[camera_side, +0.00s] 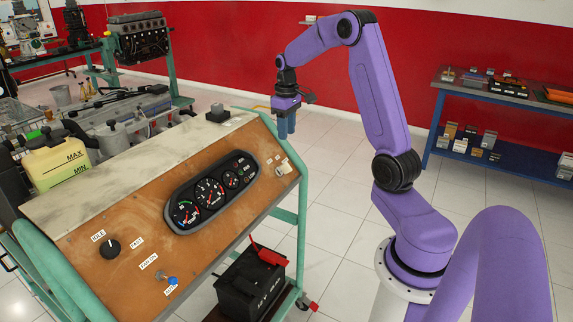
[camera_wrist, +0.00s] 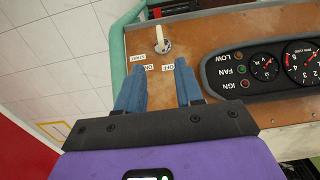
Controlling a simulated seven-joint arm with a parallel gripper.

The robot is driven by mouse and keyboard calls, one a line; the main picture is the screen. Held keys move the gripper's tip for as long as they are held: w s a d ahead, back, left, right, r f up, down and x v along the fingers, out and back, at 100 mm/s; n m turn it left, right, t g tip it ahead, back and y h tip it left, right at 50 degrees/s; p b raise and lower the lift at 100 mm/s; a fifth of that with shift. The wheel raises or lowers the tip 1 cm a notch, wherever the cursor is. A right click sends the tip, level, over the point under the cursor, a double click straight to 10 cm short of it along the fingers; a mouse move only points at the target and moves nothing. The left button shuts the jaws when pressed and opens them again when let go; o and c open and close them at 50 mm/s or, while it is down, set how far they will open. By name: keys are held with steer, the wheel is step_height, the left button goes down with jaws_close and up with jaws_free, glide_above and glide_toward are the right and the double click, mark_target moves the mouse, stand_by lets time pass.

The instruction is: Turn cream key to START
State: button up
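The cream key (camera_wrist: 160,36) sits in a round switch near the panel's edge in the wrist view, with small START, ON and OFF labels beside it. It also shows at the right end of the brown panel in the side view (camera_side: 283,168), small. I cannot tell which label it is set to. My gripper (camera_wrist: 160,66) has two blue fingers spread apart with nothing between them but panel and labels. The key appears beyond the fingertips, roughly centred between them. In the side view my gripper (camera_side: 285,136) hangs above the key end of the panel, apart from it.
The gauge cluster (camera_side: 211,192) lies beside the key on the sloped panel (camera_side: 130,216). A black knob (camera_side: 110,248) and a blue-tipped switch (camera_side: 172,281) are farther along. A green frame (camera_side: 304,190) borders the panel. A black battery (camera_side: 250,286) stands below.

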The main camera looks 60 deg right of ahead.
mark_target(287, 164)
step_height(287, 164, down, 13)
steer(key=shift+r, duration=0.15)
stand_by(0.4)
jaws_close()
